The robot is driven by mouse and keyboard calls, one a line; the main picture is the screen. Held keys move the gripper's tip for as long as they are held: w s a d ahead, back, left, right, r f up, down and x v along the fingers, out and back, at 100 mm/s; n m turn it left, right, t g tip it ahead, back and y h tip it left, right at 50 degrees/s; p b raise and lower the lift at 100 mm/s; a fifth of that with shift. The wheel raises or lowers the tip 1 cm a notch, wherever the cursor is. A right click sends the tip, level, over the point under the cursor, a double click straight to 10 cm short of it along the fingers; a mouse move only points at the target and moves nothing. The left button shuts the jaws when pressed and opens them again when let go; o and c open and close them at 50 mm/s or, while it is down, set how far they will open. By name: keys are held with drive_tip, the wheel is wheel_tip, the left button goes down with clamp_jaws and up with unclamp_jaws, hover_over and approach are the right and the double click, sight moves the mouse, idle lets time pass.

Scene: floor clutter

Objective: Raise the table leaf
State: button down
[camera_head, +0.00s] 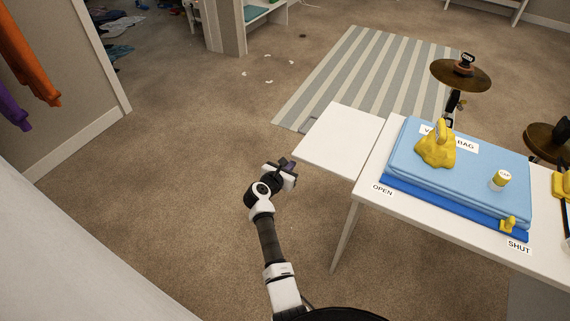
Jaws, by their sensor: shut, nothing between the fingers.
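The table leaf (341,141) is a plain white panel at the left end of the white table (368,178). A thin seam or gap shows between the leaf and the tabletop. The leaf looks spread out to the left, close to level; whether it slopes a little I cannot tell from this one view. My gripper (288,173) is shut and empty, just left of the leaf's near left corner. Whether it touches the leaf or is below its edge is unclear.
The table carries a blue folded bag (459,168) with a yellow lump (436,150) and a yellow cap (500,180) on it. Cymbals (461,75) stand behind. A striped rug (365,75) lies beyond the leaf. Carpet left of my arm is clear.

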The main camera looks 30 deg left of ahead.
drive_tip(key=f+b+v, duration=0.1)
drive_tip(key=v, duration=0.8)
drive_tip(key=shift+s+f, duration=0.15)
drive_tip(key=shift+s, duration=0.4)
